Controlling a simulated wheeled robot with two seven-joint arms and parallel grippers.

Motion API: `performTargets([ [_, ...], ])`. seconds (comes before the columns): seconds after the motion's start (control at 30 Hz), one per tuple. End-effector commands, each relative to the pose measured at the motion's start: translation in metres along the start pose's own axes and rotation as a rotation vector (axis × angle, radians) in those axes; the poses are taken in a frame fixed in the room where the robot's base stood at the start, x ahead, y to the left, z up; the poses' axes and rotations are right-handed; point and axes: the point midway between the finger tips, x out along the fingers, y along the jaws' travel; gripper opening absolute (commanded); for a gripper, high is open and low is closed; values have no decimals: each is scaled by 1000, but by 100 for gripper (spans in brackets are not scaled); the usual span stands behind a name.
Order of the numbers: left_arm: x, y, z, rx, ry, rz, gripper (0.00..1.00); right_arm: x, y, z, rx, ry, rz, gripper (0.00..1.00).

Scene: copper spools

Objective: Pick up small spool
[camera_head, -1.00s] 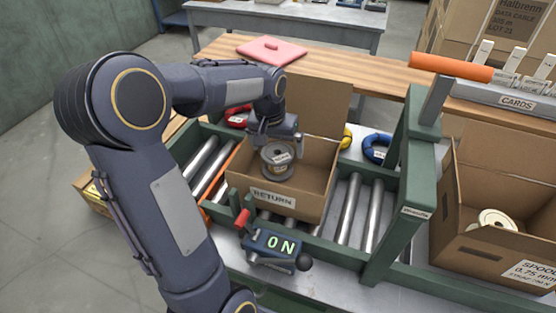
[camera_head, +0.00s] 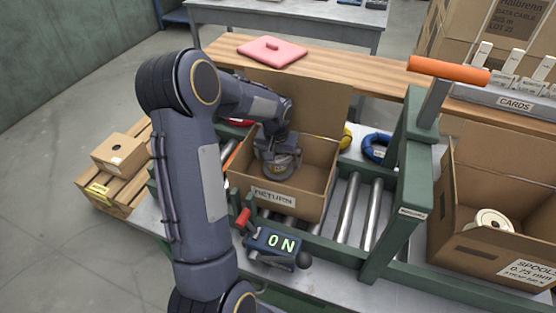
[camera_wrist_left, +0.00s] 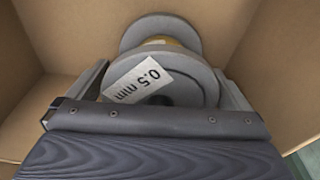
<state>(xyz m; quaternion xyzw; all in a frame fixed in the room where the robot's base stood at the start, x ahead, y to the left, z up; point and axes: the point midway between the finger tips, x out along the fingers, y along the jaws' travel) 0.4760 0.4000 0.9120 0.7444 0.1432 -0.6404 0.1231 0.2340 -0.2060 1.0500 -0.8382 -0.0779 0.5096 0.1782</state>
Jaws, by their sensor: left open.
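A small grey spool (camera_wrist_left: 165,75) with a white "0.5 mm" label stands in the RETURN box, seen close up in the left wrist view. In the head view the spool (camera_head: 281,168) is partly hidden by my gripper. My left gripper (camera_head: 278,160) is down inside the box, and in the left wrist view its open fingers (camera_wrist_left: 160,88) stand on either side of the spool's near flange. I cannot tell whether they touch it. The cardboard RETURN box (camera_head: 268,196) sits on the roller conveyor. My right gripper is not in view.
The green frame (camera_head: 405,190) with an orange handle (camera_head: 447,69) stands right of the box. A larger SPOOLS box (camera_head: 490,257) holds a pale spool (camera_head: 492,221). Blue coil (camera_head: 377,147) lies behind the rollers.

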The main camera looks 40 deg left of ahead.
Motion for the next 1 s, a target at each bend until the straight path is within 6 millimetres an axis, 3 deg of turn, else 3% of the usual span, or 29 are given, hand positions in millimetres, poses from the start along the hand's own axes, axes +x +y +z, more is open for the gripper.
performTargets([
  [0.1,0,0,0,0,0,0,100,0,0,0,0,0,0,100],
  [0.47,0,0,0,0,0,0,53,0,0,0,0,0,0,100],
  [0.9,-12,0,-2,-1,5,0,53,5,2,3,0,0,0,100],
  [1.0,-13,0,11,0,2,0,53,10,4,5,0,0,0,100],
])
